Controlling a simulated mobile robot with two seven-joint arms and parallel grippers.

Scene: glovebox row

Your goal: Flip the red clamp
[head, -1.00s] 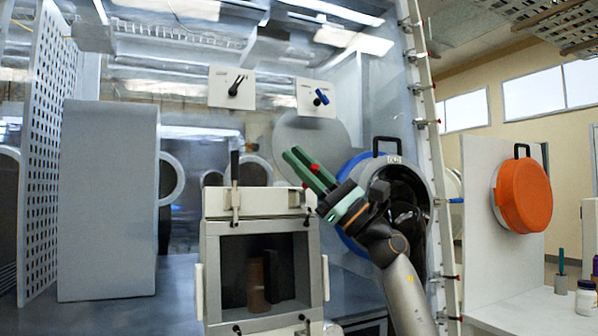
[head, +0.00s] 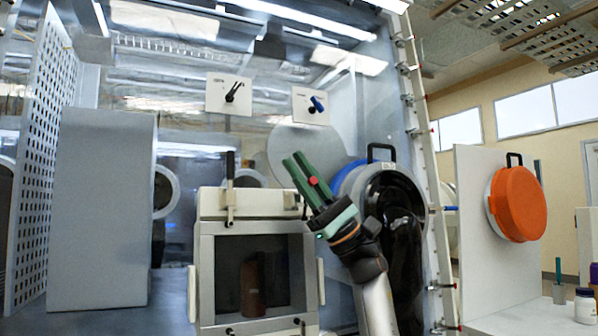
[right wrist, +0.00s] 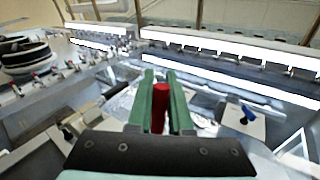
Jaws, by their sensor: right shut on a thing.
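My right gripper (head: 299,173) shows in the head view with its two green fingers pointing up and left, above the top right corner of a white-framed chamber box (head: 210,205). The fingers are shut on the red clamp (head: 313,181), of which only a small red part shows. In the right wrist view the red clamp (right wrist: 159,93) is an upright red piece between the green fingers (right wrist: 161,95). The gripper hides how it joins the box. My left gripper is not in view.
A clamp with a black handle (head: 230,166) stands upright at the box's top left. A round black port (head: 388,184) is close behind my right arm. A grey block (head: 100,210) stands left, and an orange round cover (head: 517,203) hangs right.

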